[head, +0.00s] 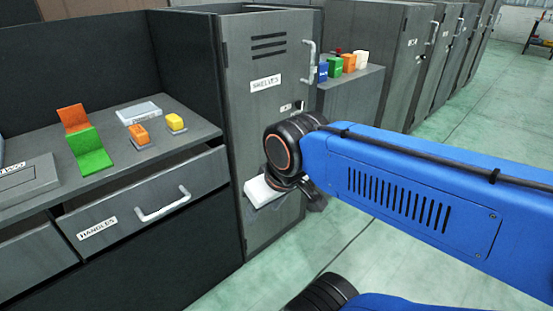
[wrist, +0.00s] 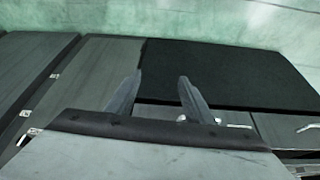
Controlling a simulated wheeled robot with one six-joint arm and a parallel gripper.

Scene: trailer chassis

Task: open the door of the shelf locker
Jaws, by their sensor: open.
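The shelf locker (head: 270,50) is a tall grey cabinet with vents and a SHELVES label in the head view. Its door looks shut. The pale upright door handle (head: 309,62) is at the upper right of the door, clear of my arm. My gripper (wrist: 160,78) is open, with nothing visible between its two fingers in the wrist view. In the head view it is low in front of the door, well below the handle. My wrist hides part of the door, and the fingers are hard to make out there. I cannot tell whether they touch it.
A bench (head: 195,118) at left holds orange, green and yellow items. A HANDLES drawer (head: 145,202) with a pale handle is below it. More grey lockers (head: 385,60) run back. Green floor (head: 470,130) is open at right.

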